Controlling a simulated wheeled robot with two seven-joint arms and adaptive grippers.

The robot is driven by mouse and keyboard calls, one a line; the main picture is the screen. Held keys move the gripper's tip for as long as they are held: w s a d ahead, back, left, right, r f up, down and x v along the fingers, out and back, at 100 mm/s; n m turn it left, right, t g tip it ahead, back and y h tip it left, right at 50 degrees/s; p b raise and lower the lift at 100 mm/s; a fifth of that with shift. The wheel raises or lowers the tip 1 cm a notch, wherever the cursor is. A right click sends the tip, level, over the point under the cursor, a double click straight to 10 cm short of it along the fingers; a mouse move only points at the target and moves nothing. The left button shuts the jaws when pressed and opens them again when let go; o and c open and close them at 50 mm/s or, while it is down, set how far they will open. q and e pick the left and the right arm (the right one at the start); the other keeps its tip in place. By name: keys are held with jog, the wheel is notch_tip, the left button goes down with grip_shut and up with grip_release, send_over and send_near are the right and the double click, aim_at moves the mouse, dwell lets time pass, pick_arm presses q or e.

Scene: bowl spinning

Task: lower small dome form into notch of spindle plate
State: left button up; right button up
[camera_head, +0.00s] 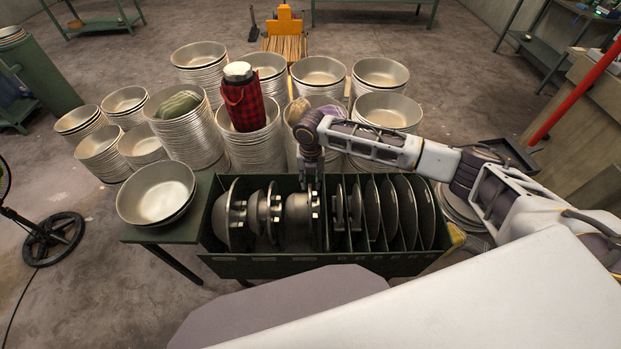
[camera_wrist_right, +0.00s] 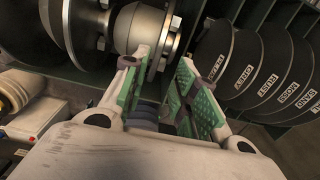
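Several grey metal forms stand on edge in the left bays of a dark green rack (camera_head: 290,266) in the head view. The rightmost of these forms (camera_head: 298,207) is stubby, with a bolted flange; I cannot tell for sure which is the small dome form. My right gripper (camera_head: 313,180) points down at the rack by that form's right side. In the right wrist view my right gripper (camera_wrist_right: 158,66) is open, its green pads apart. A bolted metal flange (camera_wrist_right: 160,40) is just beyond the fingertips, with nothing clearly gripped. I cannot make out a spindle plate. My left gripper is out of view.
Dark round discs (camera_head: 407,210) stand in the rack's right slots; some read RUST, SAND and MOSS in the wrist view. A bowl (camera_head: 158,194) sits left of the rack. Bowl stacks (camera_head: 187,130) crowd behind it, one holding a red plaid flask (camera_head: 243,97).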

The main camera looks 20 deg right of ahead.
aim_at(310, 195)
jog(key=shift+f+b, duration=1.15)
jog(key=shift+f, duration=1.85)
jog(key=shift+f+b, duration=0.45)
jog(key=shift+f, duration=0.9)
dwell(0.9)
grip_shut()
jog(key=shift+r+p, duration=1.15)
jog(key=shift+p, duration=0.1)
dwell(1.1)
